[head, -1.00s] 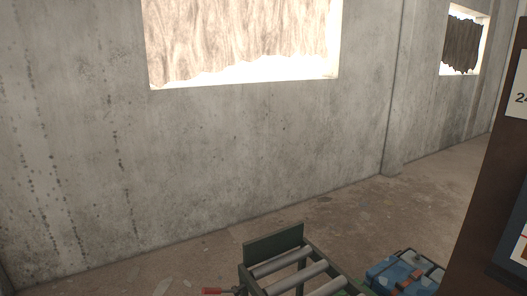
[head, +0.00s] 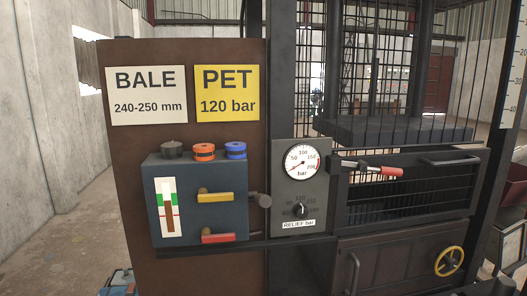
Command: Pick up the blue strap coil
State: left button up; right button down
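A small round blue object (head: 235,150) stands on the right end of the top of a dark blue-grey box in the head view. It may be the blue strap coil, but it is too small to tell a coil from a cap. An orange-red round object of similar shape (head: 204,152) stands just left of it, apart from it. A dark round knob or cap (head: 172,150) is further left. Neither of my grippers is in view.
The box (head: 180,238) has a level gauge (head: 167,207), a yellow handle (head: 215,197) and a red handle (head: 218,238). A pressure gauge (head: 301,160) and a barred press door (head: 400,205) stand to the right. Floor (head: 62,240) shows at left.

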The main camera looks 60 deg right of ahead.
aim_at(236, 150)
jog(key=z, duration=1.55)
